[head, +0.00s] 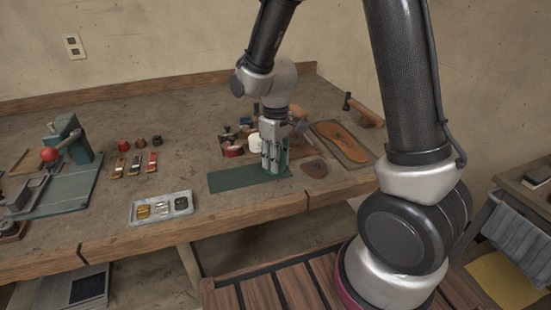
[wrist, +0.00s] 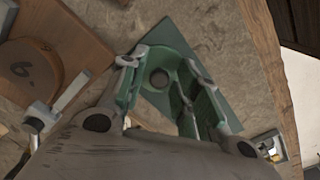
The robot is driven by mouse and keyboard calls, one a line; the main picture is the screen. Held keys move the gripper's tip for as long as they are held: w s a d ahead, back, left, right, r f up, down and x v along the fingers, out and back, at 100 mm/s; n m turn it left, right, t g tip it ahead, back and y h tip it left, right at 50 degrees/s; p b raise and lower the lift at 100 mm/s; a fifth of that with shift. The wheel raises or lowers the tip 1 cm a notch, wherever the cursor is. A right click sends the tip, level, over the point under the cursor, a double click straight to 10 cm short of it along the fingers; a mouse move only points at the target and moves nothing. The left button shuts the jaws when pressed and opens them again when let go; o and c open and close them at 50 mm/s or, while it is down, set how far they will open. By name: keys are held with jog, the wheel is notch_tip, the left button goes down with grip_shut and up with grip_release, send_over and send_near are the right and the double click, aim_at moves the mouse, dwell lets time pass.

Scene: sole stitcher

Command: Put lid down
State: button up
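My gripper (head: 272,168) points down low over a dark green mat (head: 228,181) near the front edge of the bench. In the wrist view, the two green-grey fingers of my gripper (wrist: 162,95) stand well apart. Between them shows a paler green piece with a small dark round spot (wrist: 160,78), which may be the lid and its knob. I cannot tell if the fingers touch it, or if it rests on the mat (wrist: 215,70). In the head view the fingers hide it.
A red round tin (head: 233,151) and a cream one (head: 255,144) stand behind the gripper. A brown sole lies on a board (head: 357,155) to the right. A brown patch (head: 314,168) lies beside the mat. A grey tray (head: 136,213) holds small parts at the left.

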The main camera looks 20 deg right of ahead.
notch_tip(320, 180, up, 12)
jog(key=s+d+r+m+t, duration=0.2)
jog(key=s+d+r+m, duration=0.1)
jog(key=s+d+r, duration=0.2)
jog(key=s+d+r+m+t, duration=0.2)
jog(key=s+d+r, duration=0.3)
jog(key=s+d, duration=0.4)
jog(key=s+m, duration=0.1)
jog(key=s, duration=0.4)
jog(key=shift+d+m, duration=0.3)
jog(key=shift+d, duration=0.1)
